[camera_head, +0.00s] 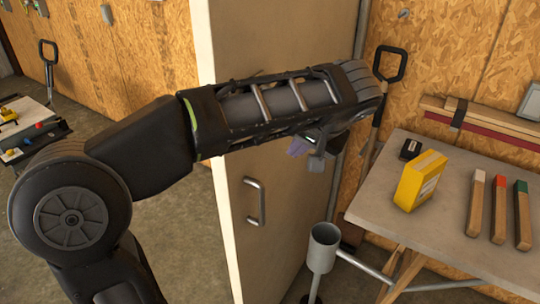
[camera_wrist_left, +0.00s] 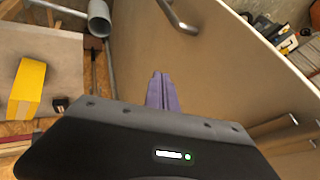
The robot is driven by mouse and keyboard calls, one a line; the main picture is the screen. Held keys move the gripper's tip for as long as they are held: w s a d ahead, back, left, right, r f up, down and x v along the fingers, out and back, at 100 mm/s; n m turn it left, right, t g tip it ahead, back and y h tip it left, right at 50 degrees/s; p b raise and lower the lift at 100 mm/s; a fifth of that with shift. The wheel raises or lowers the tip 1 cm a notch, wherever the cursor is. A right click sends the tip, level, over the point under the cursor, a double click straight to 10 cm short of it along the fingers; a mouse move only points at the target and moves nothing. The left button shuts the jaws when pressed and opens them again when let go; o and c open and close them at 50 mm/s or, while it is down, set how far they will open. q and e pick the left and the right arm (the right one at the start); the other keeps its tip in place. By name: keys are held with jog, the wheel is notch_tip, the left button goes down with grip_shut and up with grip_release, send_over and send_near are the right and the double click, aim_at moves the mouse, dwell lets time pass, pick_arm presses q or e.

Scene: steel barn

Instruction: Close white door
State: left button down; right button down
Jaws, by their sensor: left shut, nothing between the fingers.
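The white door (camera_head: 285,45) is a tall pale panel in the middle of the head view, with a metal bar handle (camera_head: 254,201) on its face. In the left wrist view the door (camera_wrist_left: 225,75) runs diagonally across the picture, with the handle (camera_wrist_left: 178,17) at the top. The door stands open there, with shelf contents beyond its upper right edge. My left arm reaches across in front of the door. My left gripper (camera_head: 300,147) has purple fingers, shut and empty, above and right of the handle; contact with the door cannot be told. The fingers also show in the wrist view (camera_wrist_left: 162,90).
A grey table (camera_head: 440,215) at the right holds a yellow box (camera_head: 419,181), a small black box (camera_head: 411,149) and several wooden-handled tools. A grey cup-shaped holder (camera_head: 323,248) on a pole stands between door and table. A shovel (camera_head: 380,95) leans on the wall.

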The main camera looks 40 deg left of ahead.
pick_arm(q)
jog(key=shift+f, duration=0.1)
jog(key=b, duration=0.5)
send_near(265, 162)
notch_tip(265, 162, down, 4)
jog(key=w+d, duration=0.2)
jog(key=a, duration=0.4)
jog(key=shift+s+a+p, duration=0.15)
jog(key=shift+p, duration=0.15)
